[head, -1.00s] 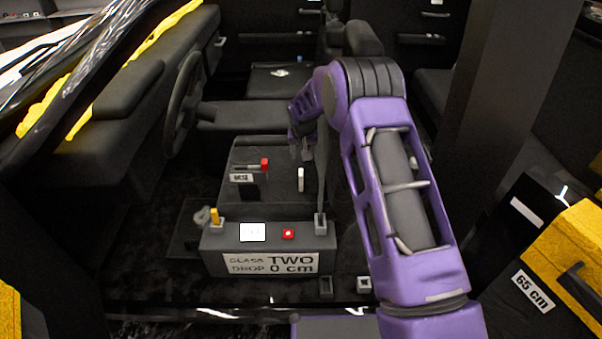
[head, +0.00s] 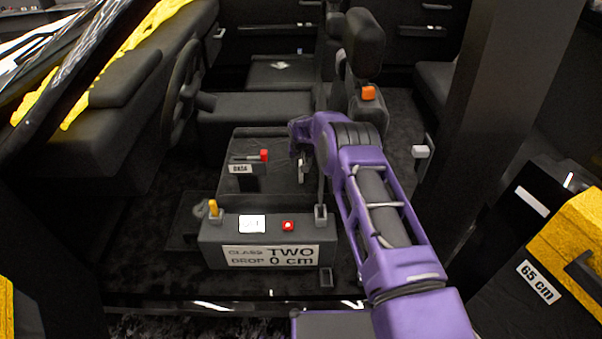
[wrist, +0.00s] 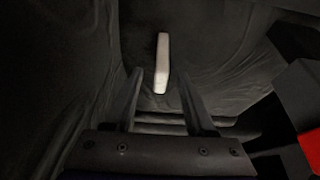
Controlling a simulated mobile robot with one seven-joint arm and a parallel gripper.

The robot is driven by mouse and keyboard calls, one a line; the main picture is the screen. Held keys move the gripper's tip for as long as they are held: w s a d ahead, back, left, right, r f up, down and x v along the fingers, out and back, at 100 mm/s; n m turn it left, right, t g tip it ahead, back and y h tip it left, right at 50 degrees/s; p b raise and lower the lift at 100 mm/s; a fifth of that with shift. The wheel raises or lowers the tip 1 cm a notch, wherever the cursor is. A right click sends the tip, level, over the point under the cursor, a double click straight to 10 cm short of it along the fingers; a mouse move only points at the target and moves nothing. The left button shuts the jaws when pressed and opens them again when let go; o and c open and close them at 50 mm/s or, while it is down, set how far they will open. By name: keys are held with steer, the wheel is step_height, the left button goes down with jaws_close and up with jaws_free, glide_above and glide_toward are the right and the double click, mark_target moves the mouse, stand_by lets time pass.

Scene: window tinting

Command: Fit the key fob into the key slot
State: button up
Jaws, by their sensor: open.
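A pale, slim bar that looks like the key fob lies on a dark surface in the wrist view (wrist: 162,62). My gripper (wrist: 161,77) is open, with its two dark fingers pointing toward the bar. The bar's near end lies in line with the gap between the fingertips; I cannot tell the distance to it. In the head view my gripper (head: 300,158) is over the dark tray area behind the grey console, and it partly hides a pale shape there. I cannot tell which fitting is the key slot.
The grey console (head: 228,258) has a white panel, a red button and a yellow lever. A small labelled block with a red tip (head: 246,169) stands left of my gripper. The steering wheel (head: 181,90) is farther left.

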steer(key=shift+b+x, duration=0.45)
steer(key=shift+x, duration=1.15)
jaws_close()
